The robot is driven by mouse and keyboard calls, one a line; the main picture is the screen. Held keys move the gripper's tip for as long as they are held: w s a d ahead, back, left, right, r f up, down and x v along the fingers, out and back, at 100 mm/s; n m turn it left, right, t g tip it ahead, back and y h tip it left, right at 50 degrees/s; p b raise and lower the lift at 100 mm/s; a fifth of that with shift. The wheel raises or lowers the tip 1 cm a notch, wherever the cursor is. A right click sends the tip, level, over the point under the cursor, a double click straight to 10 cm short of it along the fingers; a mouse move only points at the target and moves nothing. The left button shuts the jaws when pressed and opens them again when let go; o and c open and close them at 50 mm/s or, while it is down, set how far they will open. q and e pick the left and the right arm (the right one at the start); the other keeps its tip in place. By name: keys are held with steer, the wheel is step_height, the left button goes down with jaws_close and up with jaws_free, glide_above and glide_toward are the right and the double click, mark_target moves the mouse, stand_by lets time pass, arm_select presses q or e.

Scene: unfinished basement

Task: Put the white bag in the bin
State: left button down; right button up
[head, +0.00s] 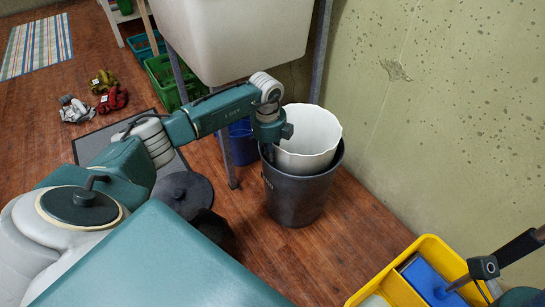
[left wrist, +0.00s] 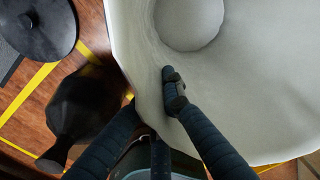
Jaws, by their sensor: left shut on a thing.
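The white bag (head: 308,140) is an open, hollow liner with a wavy rim. In the head view its lower end sits within the mouth of the dark grey bin (head: 298,202), and its upper part stands above the bin's rim. How deep it reaches is hidden. My left gripper (head: 272,150) is at the bag's left edge, its fingertips largely hidden there. In the left wrist view the gripper (left wrist: 150,90) is shut on the wall of the bag (left wrist: 240,95), one finger showing inside it.
A white sink (head: 238,35) on metal legs stands behind the bin. A blue bucket (head: 241,143) and green crate (head: 165,85) are under it. A black round lid (head: 183,190) lies left. A yellow bucket (head: 432,246) is at lower right, a concrete wall (head: 430,110) behind.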

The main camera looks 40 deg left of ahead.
arm_select(q)
steer(key=c, duration=1.8)
jaws_free()
steer(key=shift+r, duration=0.1)
